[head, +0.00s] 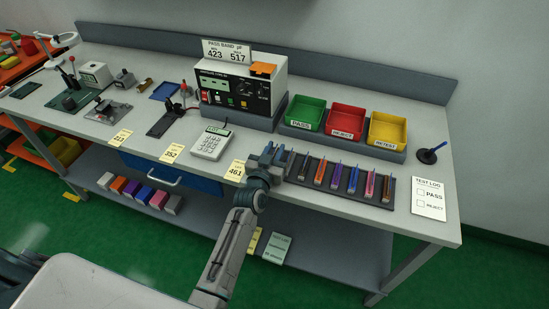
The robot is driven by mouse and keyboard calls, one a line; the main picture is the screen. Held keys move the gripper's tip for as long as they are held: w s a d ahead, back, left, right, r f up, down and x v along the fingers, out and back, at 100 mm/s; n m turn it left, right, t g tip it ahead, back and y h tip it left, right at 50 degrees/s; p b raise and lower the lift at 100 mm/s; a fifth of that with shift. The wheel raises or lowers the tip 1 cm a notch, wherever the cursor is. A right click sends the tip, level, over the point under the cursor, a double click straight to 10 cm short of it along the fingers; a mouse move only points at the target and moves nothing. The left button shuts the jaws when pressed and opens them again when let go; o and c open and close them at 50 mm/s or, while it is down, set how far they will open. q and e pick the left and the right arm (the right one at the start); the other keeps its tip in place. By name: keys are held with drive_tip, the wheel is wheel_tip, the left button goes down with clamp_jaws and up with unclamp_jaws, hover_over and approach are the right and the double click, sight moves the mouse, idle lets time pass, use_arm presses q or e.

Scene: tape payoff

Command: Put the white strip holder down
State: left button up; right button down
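My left gripper (272,154) is over the front part of the bench, just left of a dark rack (340,197). Its blue-grey fingers point away from me, and I cannot make out whether they are open or shut. The rack bears a row of slim strip holders in several colours, among them an orange one (320,173) and a purple one (353,180). I cannot clearly make out a white strip holder; the rack's left end, beside the gripper, is too small to read. My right gripper is not in view.
Green (307,114), red (347,120) and yellow (387,130) bins stand behind the rack. A tester (238,90) stands behind the gripper. A calculator (210,143) and a yellow card (235,171) lie left of it. A test log sheet (428,198) lies at the right.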

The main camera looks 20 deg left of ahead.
use_arm(q)
drive_tip(key=c, duration=0.3)
clamp_jaws()
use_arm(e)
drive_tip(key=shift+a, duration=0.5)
